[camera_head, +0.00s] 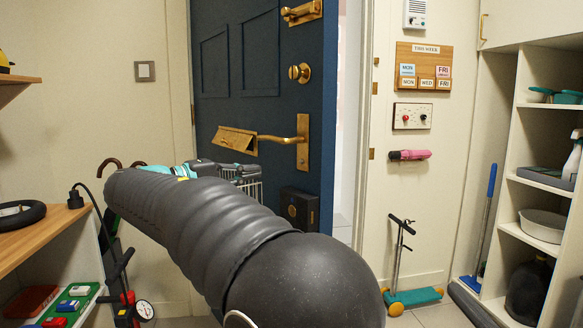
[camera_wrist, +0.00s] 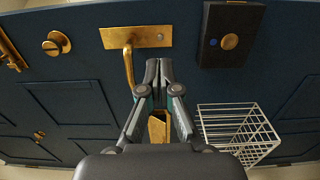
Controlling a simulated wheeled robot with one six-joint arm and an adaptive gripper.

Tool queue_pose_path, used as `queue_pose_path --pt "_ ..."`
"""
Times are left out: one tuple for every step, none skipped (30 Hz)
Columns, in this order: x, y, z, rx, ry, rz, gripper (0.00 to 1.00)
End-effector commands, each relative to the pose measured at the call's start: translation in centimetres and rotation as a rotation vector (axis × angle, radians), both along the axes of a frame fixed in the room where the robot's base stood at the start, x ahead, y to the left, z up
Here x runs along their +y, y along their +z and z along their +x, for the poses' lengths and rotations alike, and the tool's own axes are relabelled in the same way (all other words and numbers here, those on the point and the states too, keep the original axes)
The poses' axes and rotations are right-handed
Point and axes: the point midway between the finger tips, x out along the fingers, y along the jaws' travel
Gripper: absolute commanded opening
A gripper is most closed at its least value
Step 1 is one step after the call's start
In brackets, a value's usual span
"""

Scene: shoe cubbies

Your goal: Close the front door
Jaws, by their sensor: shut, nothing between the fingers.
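The dark blue front door (camera_head: 230,90) stands ajar, with a bright gap between its right edge and the frame (camera_head: 365,120). It has a brass lever handle (camera_head: 290,140), a round brass lock (camera_head: 299,73), a brass latch (camera_head: 301,12) and a tilted letter flap (camera_head: 234,140). My gripper (camera_wrist: 159,72) is shut and empty, its tips just beside the lever handle (camera_wrist: 128,65) in the wrist view. I cannot tell if they touch the door. In the head view the gripper (camera_head: 205,168) is partly hidden behind my arm, in front of the door's lower part.
A black box with a brass knob (camera_head: 298,207) and a wire basket (camera_wrist: 238,130) are on the door. A scooter (camera_head: 401,268) stands by the right wall, below a pink umbrella (camera_head: 409,155). Cubbies (camera_head: 540,175) are at right; a wooden shelf (camera_head: 40,238) is at left.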

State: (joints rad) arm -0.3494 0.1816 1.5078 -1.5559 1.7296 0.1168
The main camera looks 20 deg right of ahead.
Motion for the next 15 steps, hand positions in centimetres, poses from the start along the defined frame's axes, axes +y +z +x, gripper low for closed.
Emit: queue_pose_path --pt "0.2 0.0 -0.1 -0.002 0.001 0.001 0.0" --pt "0.2 0.0 -0.1 -0.004 0.003 0.002 0.0" --pt "0.1 0.0 0.0 -0.005 0.007 0.003 0.0" --pt "-0.2 0.0 0.1 -0.004 0.008 0.003 0.0" --pt "-0.5 0.0 0.1 -0.004 0.008 0.003 0.0" --pt "-1.1 0.0 0.2 -0.005 0.007 0.003 0.0" --pt "-1.6 0.0 0.3 -0.004 0.008 0.003 0.0" --pt "-2.1 0.0 0.4 -0.003 0.007 0.004 0.0" --pt "-2.9 0.0 0.6 -0.003 0.006 0.004 0.0" --pt "-3.5 0.0 0.7 -0.003 0.007 0.004 0.0" --pt "-4.1 0.0 0.8 -0.002 0.005 0.004 0.0" --pt "-4.8 0.0 1.0 -0.002 0.005 0.004 0.0" --pt "-5.5 0.0 1.1 -0.002 0.004 0.004 0.0" --pt "-6.0 0.0 1.2 -0.002 0.004 0.004 0.0" --pt "-6.8 0.0 1.3 -0.002 0.004 0.004 0.0"
